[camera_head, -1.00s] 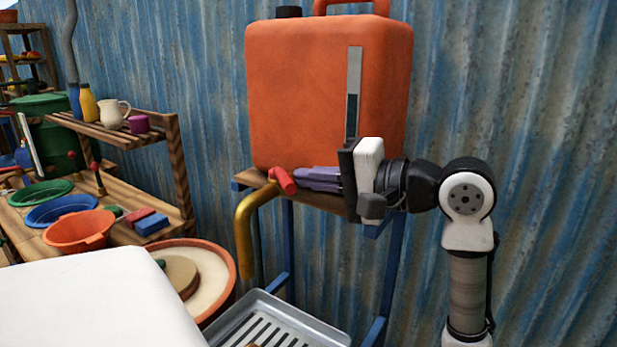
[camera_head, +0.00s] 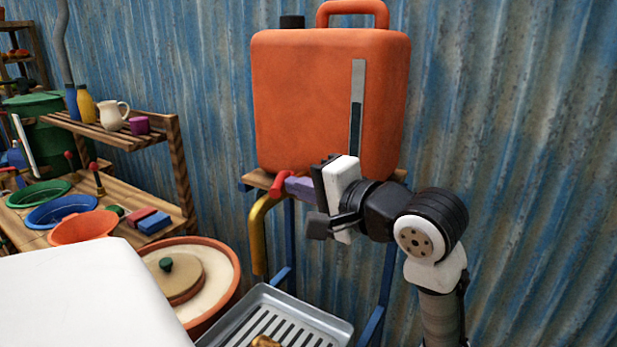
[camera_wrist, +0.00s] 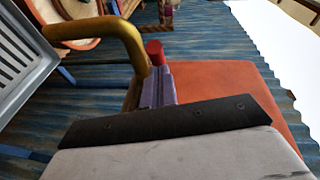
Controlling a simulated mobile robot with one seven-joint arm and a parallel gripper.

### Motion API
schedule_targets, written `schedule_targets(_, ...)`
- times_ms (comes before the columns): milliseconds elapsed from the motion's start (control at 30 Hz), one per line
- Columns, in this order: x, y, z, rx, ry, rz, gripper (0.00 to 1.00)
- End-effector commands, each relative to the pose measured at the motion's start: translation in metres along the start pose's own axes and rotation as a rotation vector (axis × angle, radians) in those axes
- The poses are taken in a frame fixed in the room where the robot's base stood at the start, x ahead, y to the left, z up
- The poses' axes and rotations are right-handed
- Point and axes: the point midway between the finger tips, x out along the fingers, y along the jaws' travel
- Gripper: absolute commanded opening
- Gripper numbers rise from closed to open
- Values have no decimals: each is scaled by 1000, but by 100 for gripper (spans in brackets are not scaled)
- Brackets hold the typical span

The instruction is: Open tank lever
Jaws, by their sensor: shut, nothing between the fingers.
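The orange tank (camera_head: 310,105) stands on a stand with blue legs against the corrugated wall. Its small red lever (camera_head: 281,182) sits at the tank's lower left, above the brass spout (camera_head: 256,235). My gripper (camera_head: 290,187) is shut and empty, its purple fingers pointing left with the tips at the lever; whether they touch it I cannot tell. In the wrist view the red lever end (camera_wrist: 154,50) shows just beyond the fingers (camera_wrist: 158,85), beside the curved brass spout (camera_wrist: 110,30). The fingers partly hide the lever's base.
A grey slotted drip tray (camera_head: 330,325) lies below the spout. A round orange-rimmed tub (camera_head: 232,262) with a lid is left of it. A wooden shelf (camera_head: 150,138) with jugs and bowls stands further left. A white surface (camera_head: 85,300) fills the lower left.

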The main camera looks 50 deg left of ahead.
Motion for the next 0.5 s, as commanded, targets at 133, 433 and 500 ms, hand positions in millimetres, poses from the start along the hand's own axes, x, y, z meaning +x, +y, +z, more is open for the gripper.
schedule_targets(133,2,-2,4,1,-3,0,0)
schedule_targets(433,4,-2,8,0,-2,0,0)
schedule_targets(500,4,-1,8,0,-2,0,0)
